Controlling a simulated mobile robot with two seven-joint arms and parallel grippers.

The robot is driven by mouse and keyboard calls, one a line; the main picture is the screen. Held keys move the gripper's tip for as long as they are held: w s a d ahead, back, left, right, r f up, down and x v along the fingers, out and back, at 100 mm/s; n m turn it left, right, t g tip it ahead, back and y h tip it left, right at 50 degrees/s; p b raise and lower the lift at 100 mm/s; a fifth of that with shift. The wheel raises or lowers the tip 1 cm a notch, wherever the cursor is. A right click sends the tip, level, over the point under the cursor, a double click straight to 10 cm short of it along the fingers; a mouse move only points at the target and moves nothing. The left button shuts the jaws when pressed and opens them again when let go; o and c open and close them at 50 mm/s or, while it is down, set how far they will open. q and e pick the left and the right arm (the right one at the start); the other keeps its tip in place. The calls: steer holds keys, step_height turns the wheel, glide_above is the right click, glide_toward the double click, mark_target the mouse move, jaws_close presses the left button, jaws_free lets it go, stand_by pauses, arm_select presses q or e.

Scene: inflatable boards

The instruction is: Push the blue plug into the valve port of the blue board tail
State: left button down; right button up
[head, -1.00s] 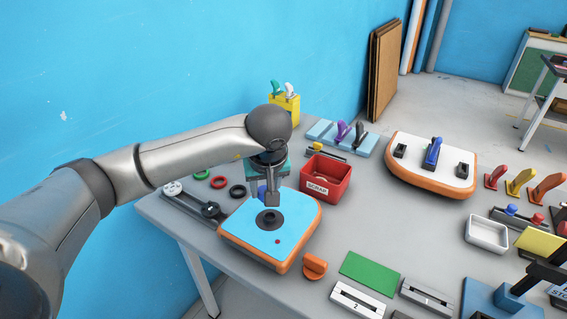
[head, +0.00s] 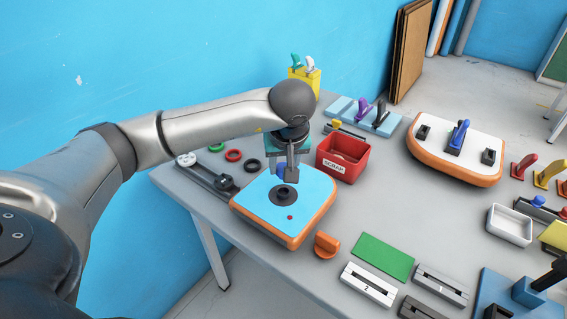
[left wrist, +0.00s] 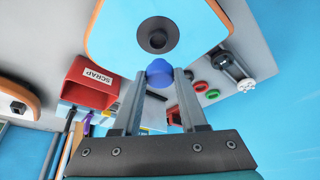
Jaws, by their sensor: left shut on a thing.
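The blue board tail (head: 262,207) lies on the table with a blue top and orange sides. Its dark round valve port (head: 284,194) also shows in the left wrist view (left wrist: 158,36). My left gripper (head: 292,174) is above the board, just behind the port, and shut on the blue plug (head: 281,172). In the left wrist view the plug (left wrist: 159,72) sits between the fingertips, apart from the port in the picture. Its lower end is hidden. My right gripper is not in view.
A red scrap box (head: 342,157) stands right of the board, close to my gripper. A dark rail tool (head: 207,176) and several rings (head: 234,155) lie left. An orange knob (head: 326,244) lies in front right. A white-topped board (head: 455,160) is further right.

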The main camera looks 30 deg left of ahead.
arm_select(q)
steer(key=shift+f+b, duration=1.35)
steer(key=shift+f, duration=0.55)
stand_by(0.4)
steer(key=shift+f+b, duration=1.25)
steer(key=shift+b, duration=0.05)
steer(key=shift+c, duration=1.8)
jaws_free()
steer(key=p+v, duration=0.2)
steer(key=v, duration=1.3)
steer(key=shift+r+p, duration=0.2)
steer(key=shift+p, duration=0.1)
